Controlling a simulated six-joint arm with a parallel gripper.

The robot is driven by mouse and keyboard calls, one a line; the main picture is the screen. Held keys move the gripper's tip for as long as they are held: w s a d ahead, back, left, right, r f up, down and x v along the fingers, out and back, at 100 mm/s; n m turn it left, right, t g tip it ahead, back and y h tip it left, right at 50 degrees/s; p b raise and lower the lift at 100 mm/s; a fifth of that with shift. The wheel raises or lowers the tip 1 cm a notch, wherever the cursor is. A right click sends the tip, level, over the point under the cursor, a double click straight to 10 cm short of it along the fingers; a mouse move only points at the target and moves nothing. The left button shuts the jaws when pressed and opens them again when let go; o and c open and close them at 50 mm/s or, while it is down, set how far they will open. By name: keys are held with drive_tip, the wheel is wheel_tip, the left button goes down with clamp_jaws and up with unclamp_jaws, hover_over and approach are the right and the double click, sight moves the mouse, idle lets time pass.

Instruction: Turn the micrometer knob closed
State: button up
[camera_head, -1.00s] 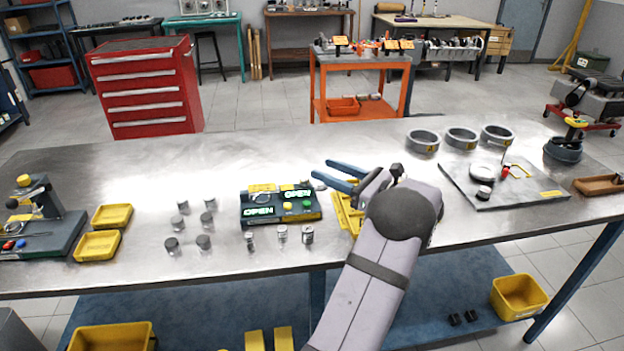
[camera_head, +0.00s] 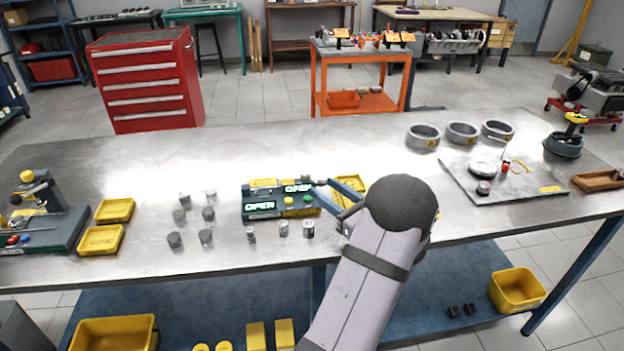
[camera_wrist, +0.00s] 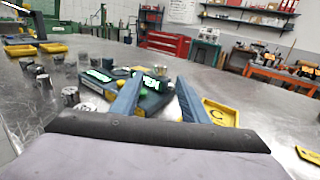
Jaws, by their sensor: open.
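A dark box (camera_head: 262,207) with two lit green displays, both reading OPEN where legible, stands mid-bench. My gripper (camera_head: 328,182) is open and empty at the box's right end. In the wrist view my gripper's (camera_wrist: 159,78) blue fingers flank the right display (camera_wrist: 150,83), and the green knob (camera_wrist: 143,93) shows beside the left finger. I cannot tell whether they touch. A yellow C-shaped frame with a red part (camera_head: 505,167) lies on a grey plate (camera_head: 530,190) at the right.
Several small metal cylinders (camera_head: 206,237) stand left of and in front of the box. A yellow tray (camera_head: 352,188) lies behind my fingers. Yellow trays (camera_head: 101,240) and a press-like stand (camera_head: 35,205) are at the left. Three metal rings (camera_head: 462,133) stand at the back right.

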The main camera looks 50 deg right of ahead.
sight(309, 178)
drive_tip(key=shift+p+x, duration=0.7)
drive_tip(key=shift+x, duration=2.4)
clamp_jaws()
